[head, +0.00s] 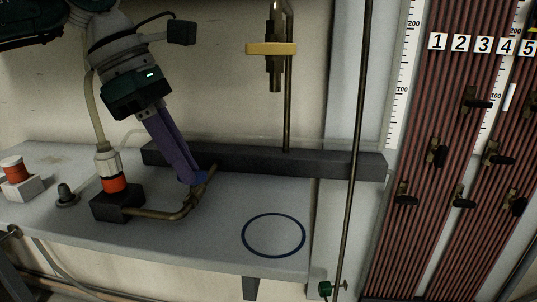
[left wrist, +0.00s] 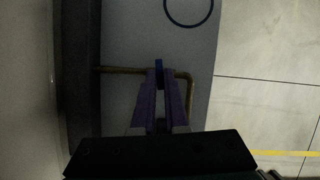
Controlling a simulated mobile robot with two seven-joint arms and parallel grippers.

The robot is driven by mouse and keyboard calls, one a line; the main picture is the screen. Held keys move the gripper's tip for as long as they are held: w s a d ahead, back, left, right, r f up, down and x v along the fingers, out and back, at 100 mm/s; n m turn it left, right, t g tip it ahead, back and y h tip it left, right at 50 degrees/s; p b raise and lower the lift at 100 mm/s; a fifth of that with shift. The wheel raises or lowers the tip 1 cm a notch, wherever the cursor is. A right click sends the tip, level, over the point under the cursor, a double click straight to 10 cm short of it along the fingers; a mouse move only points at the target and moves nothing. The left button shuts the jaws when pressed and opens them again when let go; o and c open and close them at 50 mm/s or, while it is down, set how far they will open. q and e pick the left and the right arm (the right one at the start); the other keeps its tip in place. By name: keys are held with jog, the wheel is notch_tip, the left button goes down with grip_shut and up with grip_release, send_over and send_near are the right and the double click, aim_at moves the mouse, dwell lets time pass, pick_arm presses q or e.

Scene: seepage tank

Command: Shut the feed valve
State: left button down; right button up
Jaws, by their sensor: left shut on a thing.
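The fingers hide much of the valve. No label shows which valve is the feed valve. My right gripper is not in view.
An orange-and-white fitting (head: 113,176) stands on a black block left of the gripper. A dark bar (head: 330,162) runs along the back of the bench. A yellow handle (head: 271,48) sits on an upright pipe above. The bench around the blue ring (head: 273,252) is clear.

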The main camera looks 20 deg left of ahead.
pick_arm(q)
jog(key=shift+w+m+g, duration=0.1)
jog(key=shift+m+g, duration=0.2)
jog(key=shift+m, duration=0.6)
jog(key=c, duration=0.9)
grip_release()
jog(key=shift+c, duration=0.2)
